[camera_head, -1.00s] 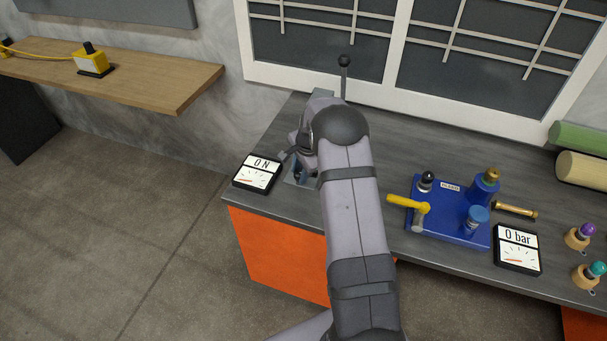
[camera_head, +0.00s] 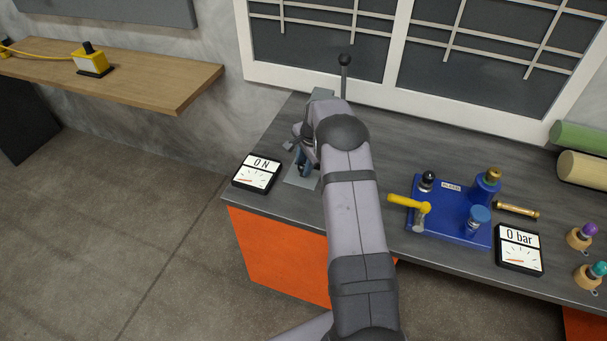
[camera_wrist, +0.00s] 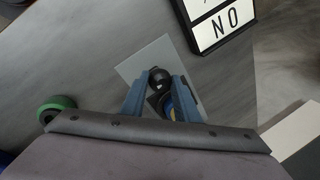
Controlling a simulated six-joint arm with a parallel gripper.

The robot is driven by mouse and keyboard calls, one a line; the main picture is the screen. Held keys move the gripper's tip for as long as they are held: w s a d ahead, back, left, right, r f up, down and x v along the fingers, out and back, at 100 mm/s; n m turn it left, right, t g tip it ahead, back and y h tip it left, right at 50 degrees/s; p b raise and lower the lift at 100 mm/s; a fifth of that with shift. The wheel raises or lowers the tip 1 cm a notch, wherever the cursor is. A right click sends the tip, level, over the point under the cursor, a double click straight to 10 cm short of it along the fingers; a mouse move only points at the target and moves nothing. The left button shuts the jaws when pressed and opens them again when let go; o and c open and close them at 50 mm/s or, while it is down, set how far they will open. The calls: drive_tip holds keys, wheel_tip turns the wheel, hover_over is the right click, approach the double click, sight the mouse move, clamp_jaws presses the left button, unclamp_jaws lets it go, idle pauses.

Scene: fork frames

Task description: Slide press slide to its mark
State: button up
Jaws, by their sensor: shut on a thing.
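The press (camera_head: 322,95) stands at the left end of the bench, a grey frame with a black-knobbed lever (camera_head: 344,62) rising behind my arm. My arm hides most of it. My gripper (camera_wrist: 160,82), with blue fingers, is low at the press, over its pale base plate (camera_wrist: 148,58). It is shut on a dark part with a round black knob (camera_wrist: 158,76), seemingly the press slide. A yellow and blue round piece lies just below the knob in the wrist view. I cannot make out the slide's mark.
A force gauge (camera_head: 257,172) reading 0 N lies left of the press. A blue valve block (camera_head: 450,222) with a yellow lever and a 0 bar gauge (camera_head: 518,249) are to the right. A green round item (camera_wrist: 57,105) shows in the wrist view. The window stands behind the bench.

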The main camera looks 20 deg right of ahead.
drive_tip(key=shift+w+d+b, duration=0.8)
drive_tip(key=shift+w+d, duration=0.9)
drive_tip(key=shift+w, duration=0.05)
drive_tip(key=o, duration=1.1)
drive_tip(key=shift+r, duration=0.15)
drive_tip(key=shift+b+v, duration=1)
drive_tip(key=shift+v, duration=2.6)
drive_tip(key=shift+s, duration=0.1)
drive_tip(key=s+a+r+n, duration=0.3)
drive_tip(key=s+a+n, duration=0.25)
drive_tip(key=a, duration=0.25)
drive_tip(key=s+a+n+g, duration=0.1)
drive_tip(key=s+a+n, duration=0.2)
drive_tip(key=s, duration=0.7)
drive_tip(key=s+a+f+n+g+p, duration=0.1)
drive_tip(key=s+a+n, duration=0.3)
drive_tip(key=s, duration=0.7)
drive_tip(key=s+a+n+g, duration=0.1)
drive_tip(key=s+a+n, duration=0.3)
drive_tip(key=s, duration=0.6)
drive_tip(key=shift+s+a+f, duration=0.1)
drive_tip(key=shift+a, duration=0.45)
drive_tip(key=shift+s+a+f, duration=0.1)
drive_tip(key=shift+a, duration=0.4)
